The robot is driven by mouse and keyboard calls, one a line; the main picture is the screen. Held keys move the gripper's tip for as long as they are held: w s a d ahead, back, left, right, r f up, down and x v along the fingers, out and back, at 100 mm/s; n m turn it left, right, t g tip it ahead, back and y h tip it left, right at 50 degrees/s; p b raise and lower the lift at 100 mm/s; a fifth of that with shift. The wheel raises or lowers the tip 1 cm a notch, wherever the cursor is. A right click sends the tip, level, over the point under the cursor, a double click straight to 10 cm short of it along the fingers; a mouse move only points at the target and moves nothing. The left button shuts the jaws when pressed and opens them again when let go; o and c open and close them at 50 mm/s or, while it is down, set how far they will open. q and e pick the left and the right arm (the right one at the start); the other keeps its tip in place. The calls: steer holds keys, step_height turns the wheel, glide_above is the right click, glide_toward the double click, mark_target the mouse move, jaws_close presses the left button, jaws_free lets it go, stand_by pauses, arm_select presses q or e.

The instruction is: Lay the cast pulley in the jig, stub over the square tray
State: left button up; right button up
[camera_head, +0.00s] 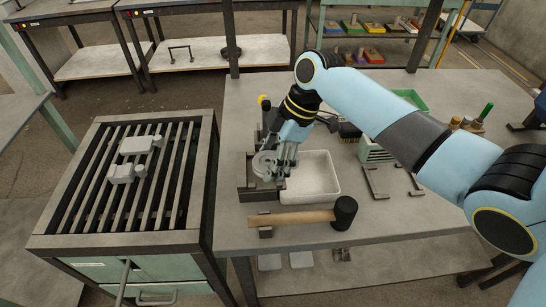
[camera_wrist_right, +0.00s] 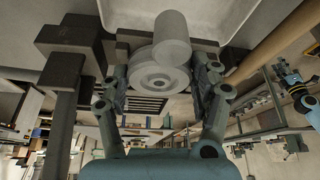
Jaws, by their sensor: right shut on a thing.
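The grey cast pulley (camera_head: 263,164) is a round disc at the jig, left of the square tray. My right gripper (camera_head: 276,170) is shut on it from above. In the right wrist view the pulley (camera_wrist_right: 158,72) sits between the two fingers of the gripper (camera_wrist_right: 162,82), and its round stub (camera_wrist_right: 172,38) points towards the pale tray (camera_wrist_right: 215,14). The dark jig (camera_head: 246,191) stands around and under the pulley; whether the pulley rests on it I cannot tell. The white square tray (camera_head: 325,190) is empty.
A mallet (camera_head: 300,217) lies in front of the jig and tray. A slatted bench (camera_head: 95,210) at left carries two grey castings (camera_head: 140,145). A dark bracket (camera_head: 374,183) lies right of the tray, and a green tray (camera_head: 411,99) is farther back.

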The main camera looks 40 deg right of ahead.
steer(key=shift+s+a+f, duration=0.2)
steer(key=shift+s+f, duration=0.35)
steer(key=shift+f, duration=0.05)
steer(key=shift+c, duration=0.6)
steer(key=o, duration=1.6)
steer(key=shift+c, duration=0.2)
steer(key=shift+d+r, duration=0.1)
steer(key=shift+w+d+r, duration=0.1)
steer(key=shift+d+r, duration=0.05)
steer(key=shift+r, duration=0.1)
steer(key=v, duration=1.1)
steer(key=shift+w+r, duration=0.2)
steer(key=shift+r, duration=0.15)
steer(key=shift+s+f, duration=0.1)
